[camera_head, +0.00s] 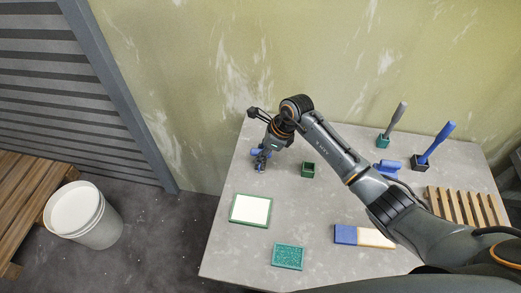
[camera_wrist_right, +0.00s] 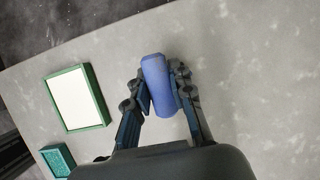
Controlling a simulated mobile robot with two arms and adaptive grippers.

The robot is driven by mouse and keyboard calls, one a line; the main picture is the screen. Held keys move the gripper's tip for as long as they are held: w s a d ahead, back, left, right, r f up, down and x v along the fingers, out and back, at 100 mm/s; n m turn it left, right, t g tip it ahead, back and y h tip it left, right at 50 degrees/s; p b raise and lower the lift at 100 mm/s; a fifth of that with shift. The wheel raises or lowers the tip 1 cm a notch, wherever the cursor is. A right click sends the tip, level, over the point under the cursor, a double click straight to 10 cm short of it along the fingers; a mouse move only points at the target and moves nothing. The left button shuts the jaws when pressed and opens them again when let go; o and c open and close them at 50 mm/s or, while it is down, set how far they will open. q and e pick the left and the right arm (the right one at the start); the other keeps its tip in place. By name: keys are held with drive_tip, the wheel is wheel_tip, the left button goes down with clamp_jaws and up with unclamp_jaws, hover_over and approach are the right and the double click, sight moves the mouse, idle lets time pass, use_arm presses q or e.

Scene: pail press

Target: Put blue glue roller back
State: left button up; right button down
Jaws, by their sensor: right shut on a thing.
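My right gripper (camera_head: 262,162) is at the far left part of the grey table, pointing down. In the wrist view its fingers (camera_wrist_right: 160,92) are shut on a blue cylinder, which looks like the blue glue roller (camera_wrist_right: 157,80). Only a little blue of it shows in the head view. I cannot tell whether it touches the table. An empty-looking dark green holder (camera_head: 308,170) stands just right of the gripper. A blue tool (camera_head: 437,141) stands tilted in a black holder (camera_head: 422,163) at the right. My left gripper is not in view.
A grey tool (camera_head: 398,115) stands in a teal holder (camera_head: 383,141). A blue block (camera_head: 388,167) lies near the black holder. A green-framed white tray (camera_head: 250,209), a teal tray (camera_head: 288,256), a blue pad (camera_head: 345,234) and a wooden rack (camera_head: 465,205) lie on the table (camera_head: 222,250).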

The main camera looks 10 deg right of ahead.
drive_tip(key=shift+f, duration=0.2)
drive_tip(key=c, duration=1.2)
unclamp_jaws()
drive_tip(key=shift+r, duration=0.1)
drive_tip(key=shift+o, duration=0.2)
drive_tip(key=shift+r, duration=0.2)
drive_tip(key=shift+d+r, duration=0.15)
drive_tip(key=shift+r, duration=0.1)
drive_tip(key=b+v, duration=0.3)
drive_tip(key=v, duration=0.8)
drive_tip(key=shift+r, duration=0.15)
